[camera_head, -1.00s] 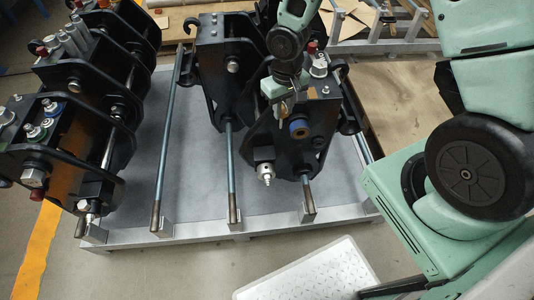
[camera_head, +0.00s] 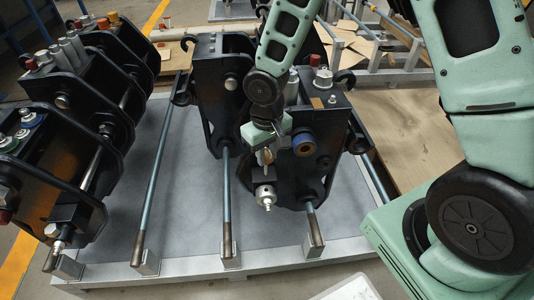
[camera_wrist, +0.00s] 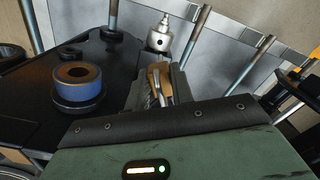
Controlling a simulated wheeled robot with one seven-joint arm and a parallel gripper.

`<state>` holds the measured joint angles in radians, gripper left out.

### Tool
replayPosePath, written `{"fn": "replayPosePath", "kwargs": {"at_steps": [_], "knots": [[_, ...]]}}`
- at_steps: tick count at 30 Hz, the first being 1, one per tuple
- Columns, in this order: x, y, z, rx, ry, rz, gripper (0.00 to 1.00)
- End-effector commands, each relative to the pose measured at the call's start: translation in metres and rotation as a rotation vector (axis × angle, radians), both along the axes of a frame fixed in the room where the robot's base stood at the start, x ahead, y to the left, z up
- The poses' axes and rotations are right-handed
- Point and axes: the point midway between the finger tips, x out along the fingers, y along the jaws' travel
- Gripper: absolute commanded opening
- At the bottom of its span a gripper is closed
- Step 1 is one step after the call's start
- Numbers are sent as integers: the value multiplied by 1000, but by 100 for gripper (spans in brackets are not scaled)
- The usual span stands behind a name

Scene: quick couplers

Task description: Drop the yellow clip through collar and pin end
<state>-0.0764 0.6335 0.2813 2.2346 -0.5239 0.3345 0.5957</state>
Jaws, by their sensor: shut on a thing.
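My gripper (camera_head: 265,158) is shut on a small tan-yellow piece, which appears to be the yellow clip (camera_wrist: 158,74); the fingers hide much of it. The silver collar (camera_head: 265,196) with its pointed pin end sticks out from a black block at the lower front of the right-hand coupler (camera_head: 322,122). In the wrist view the collar (camera_wrist: 160,39) stands just beyond the fingertips. In the head view my gripper is above it, with a small gap.
A blue-ringed bushing (camera_head: 304,144) protrudes close to the right of my gripper. Another black coupler (camera_head: 213,85) stands behind, and more fill the left. Long steel bars (camera_head: 226,205) cross the grey pallet. Bare pallet surface lies left of the collar.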

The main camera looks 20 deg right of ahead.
Motion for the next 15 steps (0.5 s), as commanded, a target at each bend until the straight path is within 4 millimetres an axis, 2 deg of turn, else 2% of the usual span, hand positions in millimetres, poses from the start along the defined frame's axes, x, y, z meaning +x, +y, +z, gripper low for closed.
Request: {"fn": "replayPosePath", "kwargs": {"at_steps": [4, 15], "knots": [[-2, -1, 0, -1, 1, 1, 7], [-2, 0, -29, 0, 0, 1, 7]]}}
